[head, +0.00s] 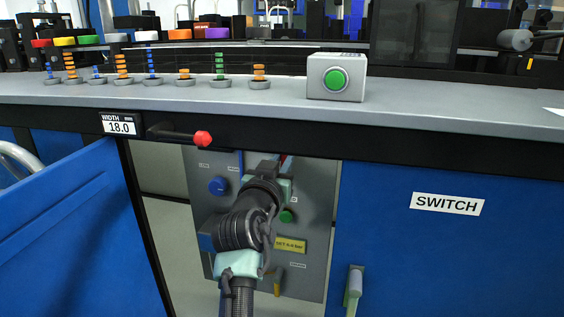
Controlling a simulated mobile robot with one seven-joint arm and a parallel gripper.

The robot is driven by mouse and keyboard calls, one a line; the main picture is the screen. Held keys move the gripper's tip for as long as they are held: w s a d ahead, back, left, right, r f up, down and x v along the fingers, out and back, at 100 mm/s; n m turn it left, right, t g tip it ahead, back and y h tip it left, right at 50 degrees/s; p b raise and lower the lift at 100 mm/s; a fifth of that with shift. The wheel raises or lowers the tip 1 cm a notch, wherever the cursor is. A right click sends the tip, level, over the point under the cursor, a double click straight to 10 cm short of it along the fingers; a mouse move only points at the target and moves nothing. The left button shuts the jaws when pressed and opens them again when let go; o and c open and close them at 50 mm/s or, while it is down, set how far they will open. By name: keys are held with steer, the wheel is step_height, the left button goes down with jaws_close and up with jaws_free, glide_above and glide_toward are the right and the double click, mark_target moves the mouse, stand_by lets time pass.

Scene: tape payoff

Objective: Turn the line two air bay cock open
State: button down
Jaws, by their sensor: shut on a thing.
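The grey air panel (312,262) stands inside the open bay under the bench. My arm reaches up from the bottom, and my gripper (270,170) is at the upper right part of the panel. It is shut on a cock there, seemingly the line two air bay cock (285,160), of which only a small red part shows beside the gripper. My gripper and wrist hide the rest, so its angle cannot be told. A blue knob (217,185) is left of my gripper, and a green knob (287,216) is just below and right. The small panel labels are unreadable.
A blue door (75,240) stands open at left. A rod with a red knob (203,138) sticks out under the bench edge. A yellow tag (290,245) and a yellow-brown lever (278,283) are low on the panel. A blue cabinet front marked SWITCH (390,260) closes the right side.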

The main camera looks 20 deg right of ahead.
steer(key=shift+p, duration=0.45)
steer(key=shift+s+d+r+n+p, duration=0.25)
steer(key=shift+d+n+p, duration=0.1)
steer(key=shift+n+p, duration=1.85)
steer(key=shift+s+d+r+n+p, duration=0.25)
steer(key=shift+d+n+p, duration=0.15)
steer(key=shift+n+p, duration=1.7)
steer(key=shift+s+d+r+n+p, duration=0.25)
steer(key=shift+d+n+p, duration=0.1)
steer(key=shift+n+p, duration=1.85)
steer(key=shift+n, duration=0.3)
steer(key=c, duration=0.8)
jaws_free()
steer(key=shift+r, duration=0.1)
